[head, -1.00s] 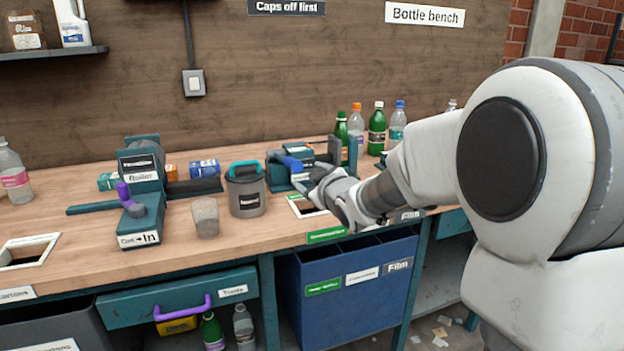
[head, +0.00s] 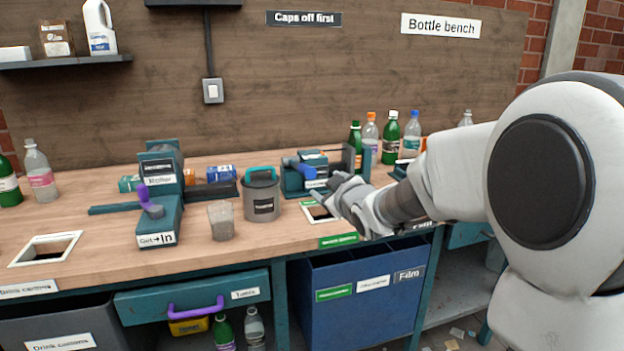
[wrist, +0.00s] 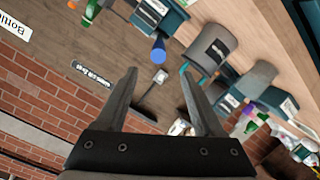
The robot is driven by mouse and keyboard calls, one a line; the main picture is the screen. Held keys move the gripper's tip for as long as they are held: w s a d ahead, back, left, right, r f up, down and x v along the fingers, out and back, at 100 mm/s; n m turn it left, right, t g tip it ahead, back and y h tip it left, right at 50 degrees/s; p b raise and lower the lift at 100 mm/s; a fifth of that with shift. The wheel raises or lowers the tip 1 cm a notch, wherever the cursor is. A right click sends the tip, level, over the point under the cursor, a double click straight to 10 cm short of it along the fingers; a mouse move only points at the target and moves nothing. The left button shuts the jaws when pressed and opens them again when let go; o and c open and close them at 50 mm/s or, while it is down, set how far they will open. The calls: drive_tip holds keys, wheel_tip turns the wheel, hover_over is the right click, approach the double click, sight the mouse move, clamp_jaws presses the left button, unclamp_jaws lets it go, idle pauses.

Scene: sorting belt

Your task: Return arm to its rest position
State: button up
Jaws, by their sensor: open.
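My gripper shows in the head view (head: 338,190), held above the bench near the white-framed opening (head: 319,212), to the right of the grey bin with a teal handle (head: 262,196). In the wrist view my gripper (wrist: 165,95) has its two fingers wide apart with nothing between them. Its camera looks towards the back wall, and the picture is tilted. My arm comes in from the right and hides part of the bench.
The wooden bench (head: 110,241) carries a roller device (head: 160,205), a grey cup (head: 221,220), a blue-levered device (head: 311,172) and several bottles (head: 390,137). A blue bin (head: 345,305) stands below. Another white-framed opening (head: 18,256) is at the left. Open air lies above the bench.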

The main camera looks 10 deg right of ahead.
drive_tip(key=s+d+f+m+g+h, duration=0.25)
drive_tip(key=s+m+g, duration=0.2)
drive_tip(key=s, duration=1.35)
drive_tip(key=s+d+f+m+g+h, duration=0.1)
drive_tip(key=s+f+m+g, duration=0.3)
drive_tip(key=s, duration=1.4)
wheel_tip(320, 180, up, 24)
drive_tip(key=s+g+p, duration=0.1)
drive_tip(key=p, duration=2.2)
drive_tip(key=shift+a+r+y+p, duration=0.15)
drive_tip(key=shift+r+y+p, duration=0.05)
drive_tip(key=shift+y+p, duration=0.2)
drive_tip(key=shift+s, duration=0.1)
